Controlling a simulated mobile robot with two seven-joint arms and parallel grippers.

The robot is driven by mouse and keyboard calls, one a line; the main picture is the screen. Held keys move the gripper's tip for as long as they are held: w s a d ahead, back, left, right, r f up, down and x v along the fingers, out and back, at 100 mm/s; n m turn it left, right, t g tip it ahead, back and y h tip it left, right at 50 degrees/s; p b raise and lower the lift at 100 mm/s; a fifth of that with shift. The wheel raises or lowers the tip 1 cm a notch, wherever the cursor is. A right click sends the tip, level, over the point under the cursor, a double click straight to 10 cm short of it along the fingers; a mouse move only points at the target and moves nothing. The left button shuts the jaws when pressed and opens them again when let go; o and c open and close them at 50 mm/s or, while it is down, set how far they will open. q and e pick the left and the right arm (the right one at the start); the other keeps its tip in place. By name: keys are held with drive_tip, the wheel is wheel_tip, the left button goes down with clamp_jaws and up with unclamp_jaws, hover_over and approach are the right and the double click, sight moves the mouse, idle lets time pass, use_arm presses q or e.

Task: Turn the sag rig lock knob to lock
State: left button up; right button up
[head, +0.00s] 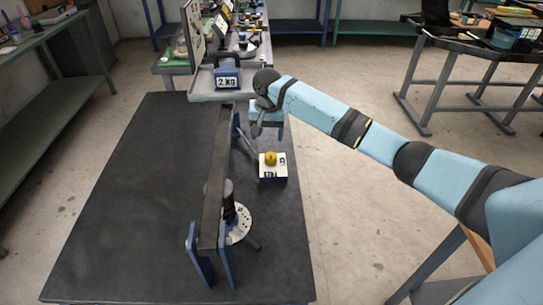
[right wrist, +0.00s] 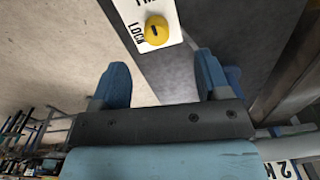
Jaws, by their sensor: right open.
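The yellow lock knob (head: 270,158) sits on top of a small white box (head: 266,172) with dark lettering, on the dark table right of the long bar. In the right wrist view the knob (right wrist: 157,30) shows a short dark mark, with the word LOCK beside it and other lettering cut off at the top edge. My right gripper (head: 264,128) is above and behind the box, apart from the knob. In the wrist view its two blue fingers (right wrist: 161,80) are spread with nothing between them. My left gripper is not in view.
A long dark bar (head: 217,170) on blue brackets runs along the dark table (head: 120,200), with a round white dial (head: 238,225) near its front end. A 2 kg weight (head: 228,75) sits on a grey tray behind. The table's left part is clear.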

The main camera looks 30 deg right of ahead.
sight(271, 155)
drive_tip(key=shift+m, duration=0.4)
drive_tip(key=f, duration=0.4)
drive_tip(key=w+d+f, duration=0.1)
drive_tip(key=f, duration=0.3)
drive_tip(key=d+f+b, duration=0.1)
drive_tip(key=f, duration=0.3)
drive_tip(key=shift+w, duration=0.25)
drive_tip(key=shift+r, duration=0.1)
drive_tip(key=c, duration=0.9)
